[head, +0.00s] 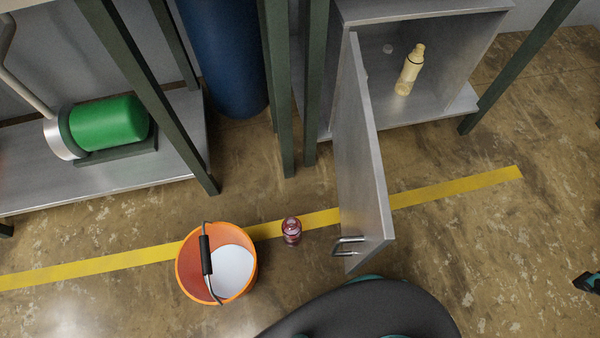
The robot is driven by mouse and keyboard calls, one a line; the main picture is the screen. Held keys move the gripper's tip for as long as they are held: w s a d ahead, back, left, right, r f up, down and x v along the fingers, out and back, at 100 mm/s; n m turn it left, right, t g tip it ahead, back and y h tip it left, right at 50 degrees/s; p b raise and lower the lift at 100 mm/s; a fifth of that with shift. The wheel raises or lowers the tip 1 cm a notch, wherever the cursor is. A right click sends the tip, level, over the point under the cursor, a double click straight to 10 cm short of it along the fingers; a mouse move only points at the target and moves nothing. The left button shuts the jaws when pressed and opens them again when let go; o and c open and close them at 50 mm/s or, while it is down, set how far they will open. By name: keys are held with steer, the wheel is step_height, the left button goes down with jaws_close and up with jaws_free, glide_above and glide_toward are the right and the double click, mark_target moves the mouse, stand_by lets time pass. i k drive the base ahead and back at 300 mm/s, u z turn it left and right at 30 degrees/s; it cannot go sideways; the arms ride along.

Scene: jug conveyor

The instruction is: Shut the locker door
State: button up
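The locker (444,98) is a grey metal box at the top right, with its front uncovered. Its grey door (362,150) stands wide open, swung out from the locker's left side toward me. A metal bar handle (347,245) sits near the door's lower free end. A pale yellow bottle (410,70) stands inside the locker. I cannot make out my gripper in this view. Nothing is seen touching the door or its handle.
An orange bucket (188,275) with white contents and a small dark red jar (291,231) stand on the floor left of the door. A yellow line (455,188) crosses the floor. A black and teal piece (587,283) shows at the right edge; floor between is clear.

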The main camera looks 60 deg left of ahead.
mark_target(366, 226)
steer(key=k, duration=0.15)
steer(key=u, duration=1.5)
steer(key=k, duration=0.7)
steer(key=z, duration=0.25)
